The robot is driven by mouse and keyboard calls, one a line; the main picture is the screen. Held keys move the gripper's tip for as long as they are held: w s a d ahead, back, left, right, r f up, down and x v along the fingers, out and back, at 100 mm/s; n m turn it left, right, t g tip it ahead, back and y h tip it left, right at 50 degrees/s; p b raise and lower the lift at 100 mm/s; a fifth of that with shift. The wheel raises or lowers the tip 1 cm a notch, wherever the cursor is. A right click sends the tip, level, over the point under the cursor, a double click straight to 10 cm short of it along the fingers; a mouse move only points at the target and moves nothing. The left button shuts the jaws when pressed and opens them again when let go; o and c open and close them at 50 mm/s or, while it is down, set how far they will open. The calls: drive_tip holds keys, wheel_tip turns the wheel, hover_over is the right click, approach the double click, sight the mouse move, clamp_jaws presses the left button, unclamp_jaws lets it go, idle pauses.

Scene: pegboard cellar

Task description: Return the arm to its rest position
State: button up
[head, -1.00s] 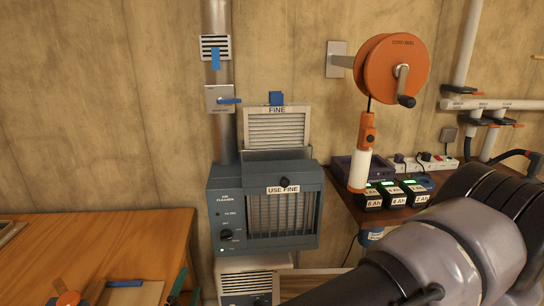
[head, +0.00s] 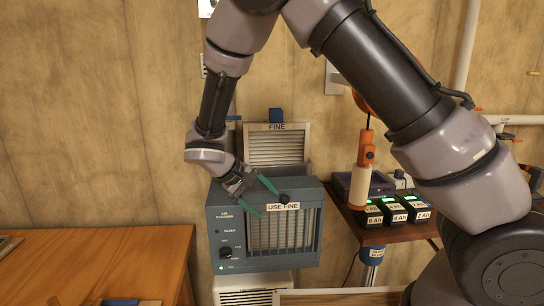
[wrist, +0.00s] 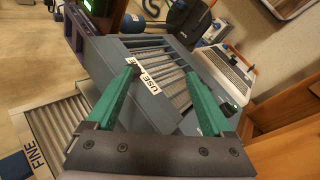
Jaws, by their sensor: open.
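My arm arches over the top and right of the head view. My gripper (head: 266,203) hangs at its end, pointing down and to the right, with two green fingers spread and nothing between them. In the head view it overlaps the upper left front of the blue-grey air cleaner (head: 222,262). In the wrist view my gripper (wrist: 161,76) also shows open and empty, with the "USE FINE" label (wrist: 152,86) seen between the fingers. I cannot tell whether the fingers touch the cleaner.
A filter marked FINE (head: 277,148) stands behind the cleaner. A wooden table (head: 95,262) is at left. At right, a shelf (head: 375,234) holds several batteries (head: 396,212). An orange-and-white tool (head: 363,160) hangs above it, close to my arm in the picture. Bare wall lies at upper left.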

drive_tip(key=s+d+r+m+g+y, duration=0.15)
drive_tip(key=d+r+m+y, duration=0.45)
drive_tip(key=d+r, duration=1.15)
drive_tip(key=s+d+r+m+t+y, duration=0.3)
drive_tip(key=s+d+r+m+t, duration=0.1)
drive_tip(key=s+d+r, duration=0.6)
drive_tip(key=shift+s+r+m+t, duration=0.35)
drive_tip(key=shift+s+r+m, duration=0.3)
drive_tip(key=shift+r, duration=0.2)
